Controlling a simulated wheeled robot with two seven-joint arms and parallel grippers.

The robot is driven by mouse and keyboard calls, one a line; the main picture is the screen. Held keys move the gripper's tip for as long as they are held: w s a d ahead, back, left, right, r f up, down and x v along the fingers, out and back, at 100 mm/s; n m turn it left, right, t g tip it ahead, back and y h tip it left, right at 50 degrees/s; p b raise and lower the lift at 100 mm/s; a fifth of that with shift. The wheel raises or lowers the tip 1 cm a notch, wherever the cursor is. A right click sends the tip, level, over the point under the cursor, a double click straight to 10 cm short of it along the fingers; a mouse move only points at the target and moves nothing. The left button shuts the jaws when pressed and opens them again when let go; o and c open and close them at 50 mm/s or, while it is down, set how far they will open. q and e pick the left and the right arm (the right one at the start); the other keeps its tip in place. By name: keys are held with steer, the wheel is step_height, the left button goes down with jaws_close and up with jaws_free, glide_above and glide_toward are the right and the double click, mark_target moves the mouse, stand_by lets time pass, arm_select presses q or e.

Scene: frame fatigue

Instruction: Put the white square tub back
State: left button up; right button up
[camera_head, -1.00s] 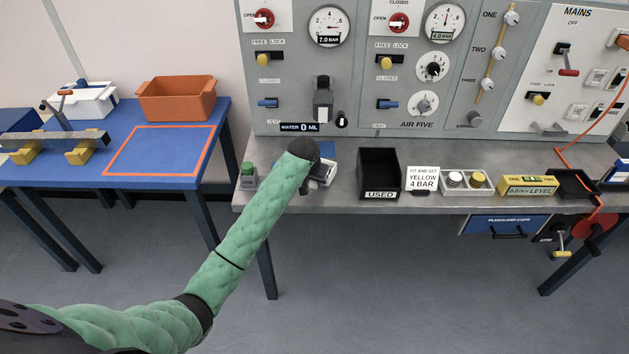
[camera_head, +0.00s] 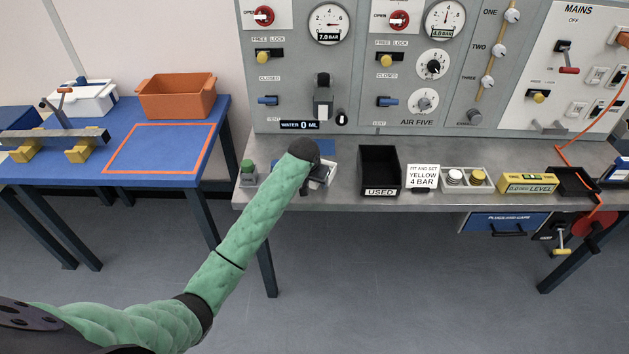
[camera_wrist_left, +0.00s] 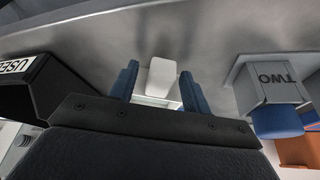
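My left gripper (camera_wrist_left: 160,82) points down at the bench, its two blue fingers standing apart. A white piece with a rounded top (camera_wrist_left: 163,77) shows between them in the left wrist view, with a gap on each side. It looks like part of the white square tub, but most of it is hidden by the gripper. In the head view a whitish item (camera_head: 322,172) shows beside my dark left wrist, on the bench's front part; the wrist covers much of it. My right gripper is in neither view.
A black USED bin (camera_head: 380,170) stands just right of my gripper, beside a white sign (camera_head: 423,177). A grey block marked TWO (camera_wrist_left: 268,86) with a blue end is close by. A green-topped block (camera_head: 248,172) stands left. An orange-outlined area (camera_head: 160,150) on the blue table is empty.

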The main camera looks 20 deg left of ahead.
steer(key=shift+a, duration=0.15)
arm_select(q)
steer(key=shift+r, duration=0.1)
steer(key=shift+s+r, duration=0.15)
steer(key=shift+r, duration=0.1)
steer(key=b+v, duration=0.2)
steer(key=v, duration=0.5)
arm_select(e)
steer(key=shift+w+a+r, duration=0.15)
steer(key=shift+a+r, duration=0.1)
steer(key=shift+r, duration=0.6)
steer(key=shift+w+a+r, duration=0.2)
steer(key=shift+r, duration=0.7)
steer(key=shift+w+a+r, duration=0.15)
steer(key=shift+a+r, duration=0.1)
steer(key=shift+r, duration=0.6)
arm_select(q)
steer(key=shift+s+a, duration=0.1)
